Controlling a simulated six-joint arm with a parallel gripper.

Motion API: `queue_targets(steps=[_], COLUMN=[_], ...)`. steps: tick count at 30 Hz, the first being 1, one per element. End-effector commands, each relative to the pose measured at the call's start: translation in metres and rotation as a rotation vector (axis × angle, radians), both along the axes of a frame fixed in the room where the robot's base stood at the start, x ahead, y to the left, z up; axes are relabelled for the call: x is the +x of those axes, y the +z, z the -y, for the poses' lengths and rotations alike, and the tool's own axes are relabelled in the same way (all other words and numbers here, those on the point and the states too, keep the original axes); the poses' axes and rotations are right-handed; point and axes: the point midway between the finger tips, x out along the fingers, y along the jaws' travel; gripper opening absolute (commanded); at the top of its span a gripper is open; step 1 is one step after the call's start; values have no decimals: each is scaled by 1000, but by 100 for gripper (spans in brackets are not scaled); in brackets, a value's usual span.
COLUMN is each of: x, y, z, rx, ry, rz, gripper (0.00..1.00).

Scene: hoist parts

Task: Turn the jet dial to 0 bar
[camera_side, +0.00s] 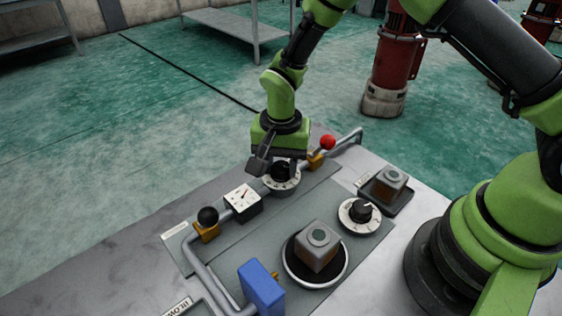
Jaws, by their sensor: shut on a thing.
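A dial (283,187) with a dark knob and a pale marked ring sits on the pipe line at the back of the panel. My gripper (274,168) points down over it and is shut on its knob, hiding part of the knob and scale. A second dial (360,214), with a black knob and a white marked ring, stands apart at the right. The lettering on both is too small to read, so I cannot tell from labels which is the jet dial. A white square gauge (243,199) with a red needle stands left of the gripped dial.
A black ball-topped valve (208,217) and a red ball-topped one (328,143) flank the gripped dial along the pipe. A grey block sits in a round bowl (290,268), another on a dark tray (401,204). A blue box (260,287) stands in front. The table's left part is clear.

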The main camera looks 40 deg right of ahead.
Motion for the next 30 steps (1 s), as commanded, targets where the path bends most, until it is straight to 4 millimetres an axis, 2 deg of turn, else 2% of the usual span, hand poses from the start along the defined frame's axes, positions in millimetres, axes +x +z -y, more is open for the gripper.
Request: queue_targets(steps=[11, 30], x=[0, 0], y=[0, 1], z=[0, 1], rx=[0, -1], ry=[94, 656], rz=[1, 1], gripper=[14, 14])
